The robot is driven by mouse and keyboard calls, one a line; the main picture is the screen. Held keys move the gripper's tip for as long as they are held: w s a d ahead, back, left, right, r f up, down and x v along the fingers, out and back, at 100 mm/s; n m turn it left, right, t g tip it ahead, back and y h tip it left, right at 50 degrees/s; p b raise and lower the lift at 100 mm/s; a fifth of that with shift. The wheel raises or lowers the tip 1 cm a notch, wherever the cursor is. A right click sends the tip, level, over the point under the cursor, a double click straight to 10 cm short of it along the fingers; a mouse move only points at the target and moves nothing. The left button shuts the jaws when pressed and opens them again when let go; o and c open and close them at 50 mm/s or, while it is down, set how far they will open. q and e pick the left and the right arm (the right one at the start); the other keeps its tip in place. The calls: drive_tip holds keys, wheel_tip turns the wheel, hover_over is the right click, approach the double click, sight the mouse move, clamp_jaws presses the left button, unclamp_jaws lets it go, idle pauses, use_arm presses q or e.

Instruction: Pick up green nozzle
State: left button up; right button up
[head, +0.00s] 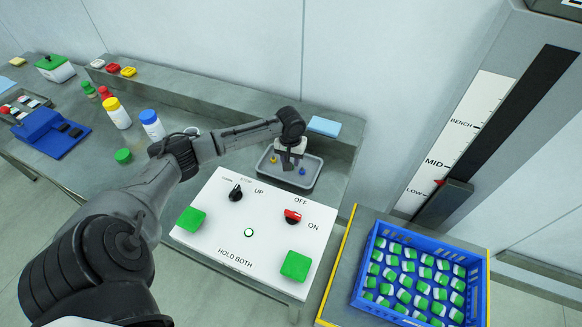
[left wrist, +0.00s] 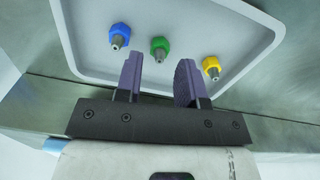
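The green nozzle (left wrist: 159,46) lies in the grey tray (left wrist: 235,78), between the blue nozzle (left wrist: 119,34) and the yellow nozzle (left wrist: 211,65) in the left wrist view. My left gripper (left wrist: 161,73) is open, its two purple finger pads apart and nothing between them. The green nozzle is just beyond the fingertips, lined up near the gap. In the head view my left gripper (head: 288,163) is over the tray (head: 267,178), with the blue nozzle (head: 302,171) and yellow nozzle (head: 274,159) showing. The green nozzle is hidden there behind the gripper. My right gripper is not in view.
A white control panel (head: 222,235) with green buttons stands in front of the tray. A light blue block (head: 324,126) sits on the ledge behind it. White and blue bottles (head: 152,126) stand to the left. A blue crate (head: 357,292) of green-and-white pieces is at the right.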

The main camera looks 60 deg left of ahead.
use_arm(q)
wheel_tip(320, 180, down, 3)
drive_tip(key=shift+d+r, duration=0.1)
clamp_jaws()
idle(0.3)
